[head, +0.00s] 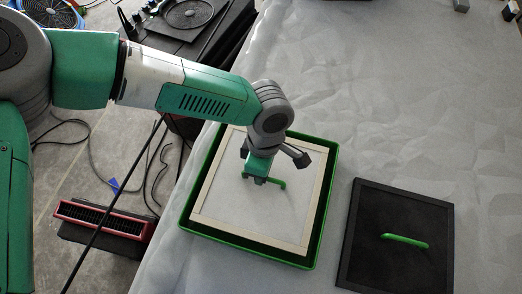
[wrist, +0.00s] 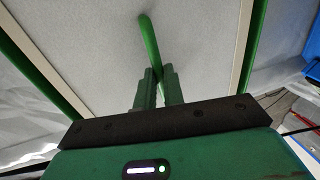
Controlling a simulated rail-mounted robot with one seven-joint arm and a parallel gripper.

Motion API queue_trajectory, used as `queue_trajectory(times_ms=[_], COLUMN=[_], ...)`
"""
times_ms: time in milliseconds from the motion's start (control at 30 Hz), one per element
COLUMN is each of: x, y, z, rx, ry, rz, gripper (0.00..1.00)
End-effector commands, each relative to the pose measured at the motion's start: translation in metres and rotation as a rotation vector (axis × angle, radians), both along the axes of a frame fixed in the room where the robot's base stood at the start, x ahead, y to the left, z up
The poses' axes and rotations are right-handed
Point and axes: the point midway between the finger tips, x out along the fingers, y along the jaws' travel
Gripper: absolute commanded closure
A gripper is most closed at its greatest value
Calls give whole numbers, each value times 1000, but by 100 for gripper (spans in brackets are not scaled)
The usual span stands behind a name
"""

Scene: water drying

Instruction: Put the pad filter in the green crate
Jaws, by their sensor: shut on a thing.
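The pad filter (head: 230,203) is a white square panel with a pale wooden frame and a green bar handle (head: 277,184). In the head view it lies within the rim of the green crate (head: 325,208), and I cannot tell if it rests on the crate's floor. My gripper (head: 256,181) is above the panel and shut on its handle. In the wrist view the fingers (wrist: 159,88) close on the handle (wrist: 149,45), and the white panel (wrist: 95,40) fills the background. The crate's green edge also shows there at both sides. The panel hides the crate's inside.
A black square panel (head: 370,225) with a green handle (head: 405,241) lies right of the crate on the grey covered table (head: 420,120). A red-framed heater-like box (head: 104,218), cables and a blue fan (head: 52,14) are on the floor at left. The table's right and back are mostly clear.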

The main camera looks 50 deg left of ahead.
Motion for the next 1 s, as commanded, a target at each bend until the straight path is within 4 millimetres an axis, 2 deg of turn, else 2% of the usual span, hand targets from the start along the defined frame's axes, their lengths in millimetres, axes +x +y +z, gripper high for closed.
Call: queue_trajectory(times_ms=[33, 133, 667, 700, 800, 1000], x=[0, 0, 0, 0, 0, 0], y=[-1, -1, 0, 0, 0, 0], z=[-11, -27, -36, -36, -36, -35], rx=[-2, -2, 0, 0, 0, 0], ry=[1, 1, 0, 0, 0, 0], rz=[-1, 0, -1, -1, -1, -1], gripper=[100, 100, 100, 84, 68, 68])
